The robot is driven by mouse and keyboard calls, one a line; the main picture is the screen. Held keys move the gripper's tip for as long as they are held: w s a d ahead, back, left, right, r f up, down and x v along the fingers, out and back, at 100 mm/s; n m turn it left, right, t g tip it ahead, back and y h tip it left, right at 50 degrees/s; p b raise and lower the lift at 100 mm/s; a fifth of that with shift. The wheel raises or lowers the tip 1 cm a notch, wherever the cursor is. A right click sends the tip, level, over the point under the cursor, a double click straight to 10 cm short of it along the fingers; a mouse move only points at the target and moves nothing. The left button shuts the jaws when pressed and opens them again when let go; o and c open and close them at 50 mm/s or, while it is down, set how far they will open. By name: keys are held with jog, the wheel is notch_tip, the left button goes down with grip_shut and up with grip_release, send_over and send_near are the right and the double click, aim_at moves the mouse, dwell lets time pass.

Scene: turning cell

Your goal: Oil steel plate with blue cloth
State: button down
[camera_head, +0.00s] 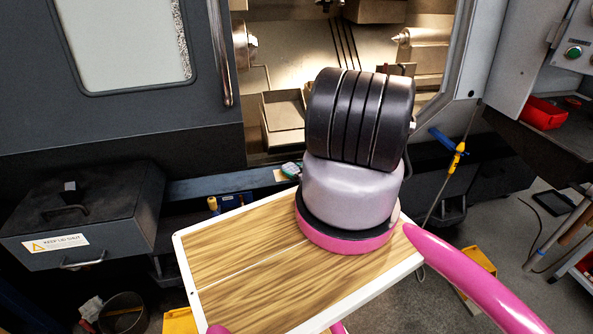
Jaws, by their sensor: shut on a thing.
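My gripper is not in view. The large black ribbed cylinder, the grey drum under it and the pink parts in the middle look like my own arm and body, and they block part of the scene behind. I cannot make out a steel plate or a blue cloth anywhere in this view. What the gripper holds cannot be seen.
A lathe stands open ahead, its chuck (245,45) at left and tailstock (422,50) at right. A dark lidded box (85,215) is at left. A red bin (543,112) sits on the right bench. A bucket (124,314) stands lower left.

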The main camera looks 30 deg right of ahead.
aim_at(277, 177)
jog(key=shift+w+a+f, duration=0.1)
jog(key=shift+w+a, duration=0.25)
jog(key=shift+a, duration=0.9)
jog(key=shift+w+a+r, duration=0.1)
jog(key=shift+w+a, duration=0.2)
jog(key=shift+a, duration=0.9)
jog(key=shift+w+a+f, duration=0.1)
jog(key=shift+w+a, duration=0.25)
jog(key=shift+a, duration=0.9)
jog(key=shift+r, duration=3)
